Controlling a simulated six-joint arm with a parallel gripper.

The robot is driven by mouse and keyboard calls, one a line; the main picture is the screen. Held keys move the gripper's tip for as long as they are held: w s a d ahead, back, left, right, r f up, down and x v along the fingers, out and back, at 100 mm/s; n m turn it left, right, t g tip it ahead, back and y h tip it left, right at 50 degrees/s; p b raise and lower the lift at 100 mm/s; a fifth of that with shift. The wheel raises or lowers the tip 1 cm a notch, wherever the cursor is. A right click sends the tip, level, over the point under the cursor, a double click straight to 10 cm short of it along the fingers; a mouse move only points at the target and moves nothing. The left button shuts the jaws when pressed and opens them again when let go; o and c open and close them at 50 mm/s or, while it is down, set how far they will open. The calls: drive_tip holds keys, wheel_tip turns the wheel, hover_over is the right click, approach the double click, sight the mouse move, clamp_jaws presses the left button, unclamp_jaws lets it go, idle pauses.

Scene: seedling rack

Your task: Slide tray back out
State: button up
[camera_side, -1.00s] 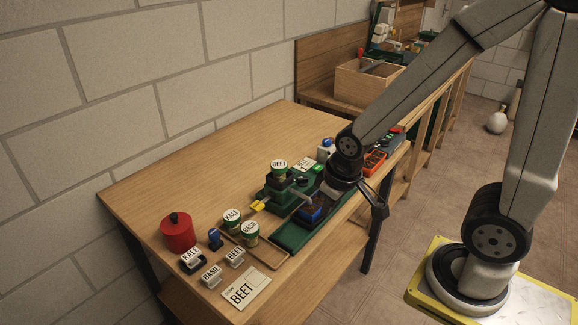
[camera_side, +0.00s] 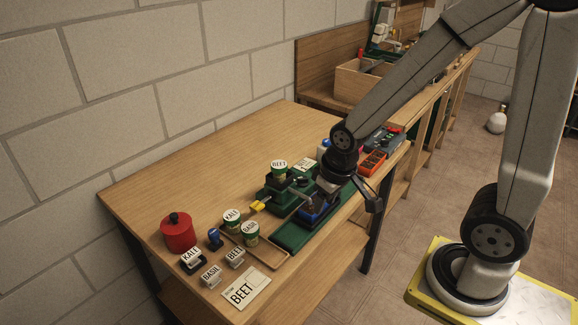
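A small blue tray (camera_side: 307,219) sits on the long green base (camera_side: 290,238) near the front edge of the table. My gripper (camera_side: 321,204) is low over the blue tray, at its right end in this view. The fingers are dark and overlap the tray, so I cannot tell whether they are shut on it or only beside it. Much of the tray's inside is hidden by the gripper. A green stand (camera_side: 276,201) with a BEET pot (camera_side: 279,168) on top is just left of and behind the tray.
KALE (camera_side: 232,217) and BASIL (camera_side: 250,231) pots stand left of the base. Label stamps, a BEET card (camera_side: 243,290) and a red canister (camera_side: 178,232) are further left. An orange box (camera_side: 373,162) is right of my arm.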

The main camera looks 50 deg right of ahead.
drive_tip(key=w+d+f+m, duration=0.1)
drive_tip(key=w+d+m, duration=0.1)
drive_tip(key=d, duration=0.5)
drive_tip(key=w+d+f+m+g, duration=0.1)
drive_tip(key=w+d+f+m, duration=0.1)
drive_tip(key=d, duration=0.5)
drive_tip(key=w+d+f+m+g, duration=0.1)
drive_tip(key=w+d+m, duration=0.3)
drive_tip(key=d, duration=0.3)
drive_tip(key=shift+w+d+f, duration=0.1)
drive_tip(key=shift+w+f, duration=0.1)
drive_tip(key=shift+w, duration=0.35)
drive_tip(key=shift+f, duration=0.1)
drive_tip(key=shift+f, duration=3.8)
clamp_jaws()
